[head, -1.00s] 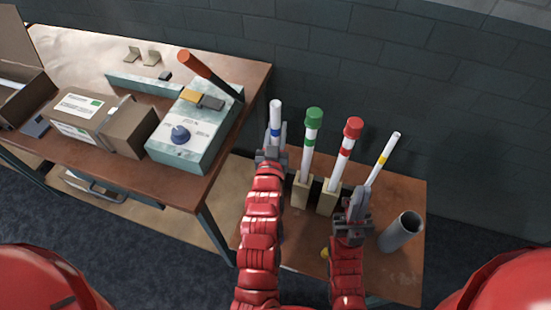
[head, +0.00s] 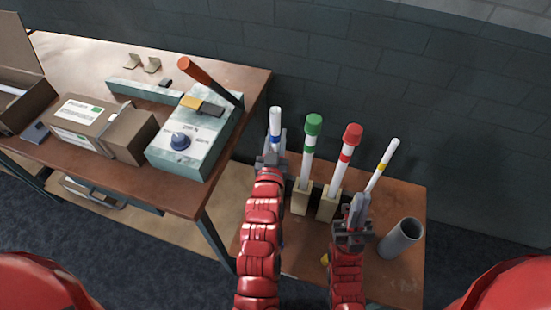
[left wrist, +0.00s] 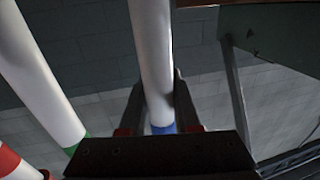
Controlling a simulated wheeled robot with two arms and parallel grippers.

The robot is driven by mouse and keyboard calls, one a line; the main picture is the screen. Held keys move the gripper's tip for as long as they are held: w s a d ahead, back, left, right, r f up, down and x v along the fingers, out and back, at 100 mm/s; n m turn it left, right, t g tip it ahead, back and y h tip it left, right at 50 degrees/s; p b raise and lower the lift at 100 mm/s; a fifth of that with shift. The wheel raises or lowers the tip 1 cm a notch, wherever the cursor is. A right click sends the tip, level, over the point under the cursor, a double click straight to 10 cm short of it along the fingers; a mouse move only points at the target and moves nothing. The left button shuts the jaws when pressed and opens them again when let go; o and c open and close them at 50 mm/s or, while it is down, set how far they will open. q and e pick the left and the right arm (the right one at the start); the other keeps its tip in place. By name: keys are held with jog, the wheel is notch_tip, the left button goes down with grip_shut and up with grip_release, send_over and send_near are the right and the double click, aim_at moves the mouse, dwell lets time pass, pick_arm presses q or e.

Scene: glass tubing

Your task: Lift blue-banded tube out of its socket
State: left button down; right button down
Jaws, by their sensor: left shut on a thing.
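The blue-banded tube (head: 275,119) is white with a blue band and stands nearly upright at the left end of the row. My left gripper (head: 272,155) is shut on it below the band. In the left wrist view the tube (left wrist: 153,60) runs between the two fingers (left wrist: 160,105), with its blue band near the gripper body. Its lower end and its socket are hidden behind my left gripper and arm. My right gripper (head: 357,208) is at the lower part of the yellow-banded tube (head: 382,166); whether it grips it is unclear.
A green-capped tube (head: 311,146) and a red-capped tube (head: 345,155) stand in beige blocks close right of my left gripper. A grey open cylinder (head: 401,239) stands at the low table's (head: 411,187) right. A workbench (head: 205,194) with a switch box (head: 197,130) is at left.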

pick_arm(q)
jog(key=shift+r, duration=0.2)
notch_tip(320, 180, up, 21)
jog(key=p, duration=0.2)
jog(key=shift+r+p, duration=0.15)
jog(key=shift+p, duration=0.25)
dwell(0.3)
